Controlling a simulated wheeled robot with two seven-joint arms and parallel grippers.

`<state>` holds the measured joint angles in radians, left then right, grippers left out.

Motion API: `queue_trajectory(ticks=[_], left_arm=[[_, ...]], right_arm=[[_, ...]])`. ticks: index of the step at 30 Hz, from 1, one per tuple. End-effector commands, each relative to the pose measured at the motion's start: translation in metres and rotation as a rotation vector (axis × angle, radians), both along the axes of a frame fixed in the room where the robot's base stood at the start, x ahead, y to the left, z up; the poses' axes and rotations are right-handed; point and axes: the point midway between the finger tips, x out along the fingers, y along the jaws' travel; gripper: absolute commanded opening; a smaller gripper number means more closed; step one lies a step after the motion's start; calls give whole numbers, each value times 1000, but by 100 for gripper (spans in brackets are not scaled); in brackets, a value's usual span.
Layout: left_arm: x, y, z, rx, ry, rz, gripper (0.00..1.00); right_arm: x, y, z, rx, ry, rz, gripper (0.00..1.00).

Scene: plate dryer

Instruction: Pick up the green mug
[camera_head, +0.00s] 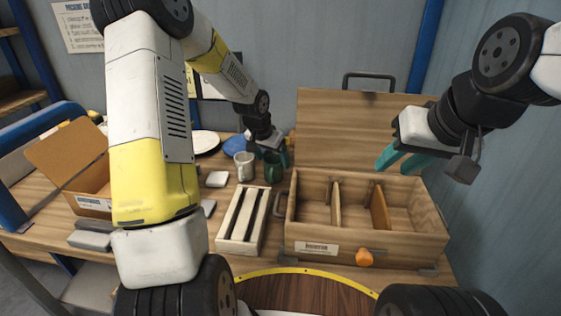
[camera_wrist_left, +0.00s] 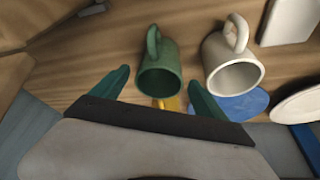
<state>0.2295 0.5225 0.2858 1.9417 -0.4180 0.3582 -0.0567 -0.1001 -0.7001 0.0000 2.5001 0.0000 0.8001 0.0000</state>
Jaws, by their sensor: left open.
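The green mug (camera_head: 273,169) stands on the wooden table, just right of a white mug (camera_head: 244,165). In the left wrist view the green mug (camera_wrist_left: 160,72) shows its open rim and its handle, between the fingertips in the picture. My left gripper (camera_head: 274,156) is open at the green mug, with one teal finger on each side in the wrist view (camera_wrist_left: 158,77). I cannot tell whether the fingers touch it. My right gripper (camera_head: 395,162) is open and empty above the wooden box.
An open wooden box (camera_head: 368,245) with dividers stands right of the mugs, its lid (camera_head: 350,130) raised behind. A slotted rack (camera_head: 243,215) is in front of the mugs. A blue plate (camera_head: 234,146) and white plate (camera_head: 203,141) lie behind. A cardboard box (camera_head: 68,152) is at left.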

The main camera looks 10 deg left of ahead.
Motion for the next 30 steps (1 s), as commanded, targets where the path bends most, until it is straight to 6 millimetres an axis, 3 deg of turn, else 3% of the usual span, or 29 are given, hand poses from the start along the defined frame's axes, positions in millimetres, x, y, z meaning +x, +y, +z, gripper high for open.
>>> queue_trajectory(ticks=[7,16,28,30], left_arm=[[10,-6,-34,0,1,-1,84],[12,-6,-38,0,0,0,84],[12,-6,-38,0,0,0,8],[13,-6,-37,0,-1,0,4]], right_arm=[[0,0,0,0,0,0,34],[0,0,0,0,0,0,34],[0,0,0,0,0,0,34],[0,0,0,0,0,0,34]])
